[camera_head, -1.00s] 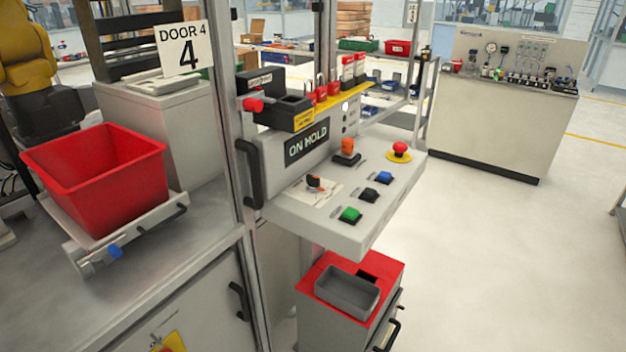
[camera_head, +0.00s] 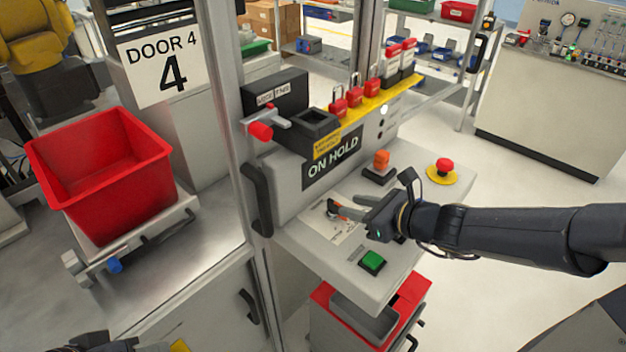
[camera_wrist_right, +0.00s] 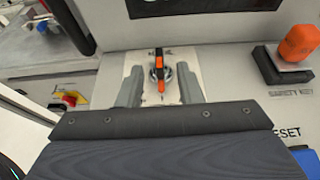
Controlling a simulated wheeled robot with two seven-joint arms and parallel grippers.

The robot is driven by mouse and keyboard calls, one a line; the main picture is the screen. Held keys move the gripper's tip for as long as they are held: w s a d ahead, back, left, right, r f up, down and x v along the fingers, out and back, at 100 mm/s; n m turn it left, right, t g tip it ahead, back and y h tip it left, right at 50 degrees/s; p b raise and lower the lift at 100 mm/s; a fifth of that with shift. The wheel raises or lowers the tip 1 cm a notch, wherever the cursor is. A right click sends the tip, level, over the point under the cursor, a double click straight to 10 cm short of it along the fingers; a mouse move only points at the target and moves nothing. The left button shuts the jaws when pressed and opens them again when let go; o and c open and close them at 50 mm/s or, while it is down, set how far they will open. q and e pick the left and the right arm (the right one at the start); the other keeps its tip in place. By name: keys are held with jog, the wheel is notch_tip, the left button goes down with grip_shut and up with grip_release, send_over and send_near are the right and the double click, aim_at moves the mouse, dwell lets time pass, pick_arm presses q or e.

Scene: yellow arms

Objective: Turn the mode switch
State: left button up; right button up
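The mode switch (camera_wrist_right: 158,72) is a small rotary knob with a black and orange handle on a white label plate. In the right wrist view its handle stands nearly upright in the picture, between my two grey fingers. My right gripper (camera_wrist_right: 160,84) is open, one finger on each side of the knob with a visible gap on both sides. In the head view my right gripper (camera_head: 342,208) is at the switch on the grey console (camera_head: 330,262), partly covering it. At the bottom left edge, a dark part of my left arm shows; its fingers are hidden.
An orange switch (camera_head: 380,160), a red emergency button (camera_head: 445,167) and a green button (camera_head: 372,261) stand on the console near the switch. The ON HOLD panel (camera_head: 332,165) rises behind. A door handle (camera_head: 256,200) and red bin (camera_head: 105,170) are left.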

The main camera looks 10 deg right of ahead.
aim_at(334, 202)
jog(key=b+x, duration=0.1)
jog(key=x, duration=0.6)
jog(key=shift+w+a+f, duration=0.1)
jog(key=shift+w+a, duration=0.1)
jog(key=shift+a, duration=0.1)
jog(key=shift+c, duration=0.4)
grip_shut()
